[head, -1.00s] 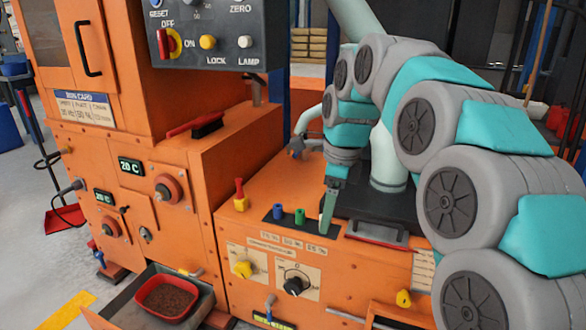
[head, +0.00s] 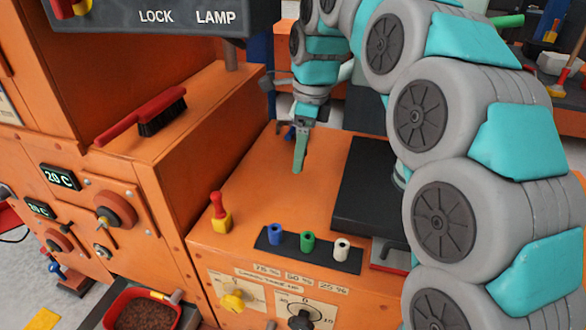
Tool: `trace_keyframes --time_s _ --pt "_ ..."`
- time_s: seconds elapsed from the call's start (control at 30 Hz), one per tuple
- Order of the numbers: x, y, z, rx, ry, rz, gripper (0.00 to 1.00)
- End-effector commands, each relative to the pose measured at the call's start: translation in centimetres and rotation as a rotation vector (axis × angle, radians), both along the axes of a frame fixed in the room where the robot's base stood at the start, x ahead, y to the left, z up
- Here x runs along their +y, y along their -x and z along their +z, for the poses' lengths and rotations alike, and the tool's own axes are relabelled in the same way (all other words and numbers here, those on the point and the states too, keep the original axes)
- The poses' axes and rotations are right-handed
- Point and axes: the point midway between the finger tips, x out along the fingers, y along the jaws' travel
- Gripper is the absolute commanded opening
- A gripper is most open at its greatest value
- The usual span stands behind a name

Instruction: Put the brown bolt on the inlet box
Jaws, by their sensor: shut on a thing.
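My gripper (head: 299,165) points down over the flat orange top of a low box, which I take to be the inlet box (head: 262,190). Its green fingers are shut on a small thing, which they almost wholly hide. I take this to be the brown bolt, but its shape and colour do not show clearly. The fingertips are at or just above the orange top; I cannot tell if anything touches it. No other brown bolt shows.
A dark strip (head: 262,243) holds a blue (head: 275,234), a green (head: 307,242) and a white socket (head: 342,249). A red-and-yellow lever (head: 220,212) stands left of it. A red brush (head: 145,115) lies on the higher ledge. The orange top between is clear.

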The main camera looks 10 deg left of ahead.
Motion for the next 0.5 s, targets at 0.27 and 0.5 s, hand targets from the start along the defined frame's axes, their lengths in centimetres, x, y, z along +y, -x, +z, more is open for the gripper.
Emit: trace_keyframes --time_s 0.27,0.5 --pt "0.0 0.2 -6.1 0.004 0.000 0.003 0.22" --pt "0.0 0.1 -10.9 0.002 0.001 0.002 0.22"
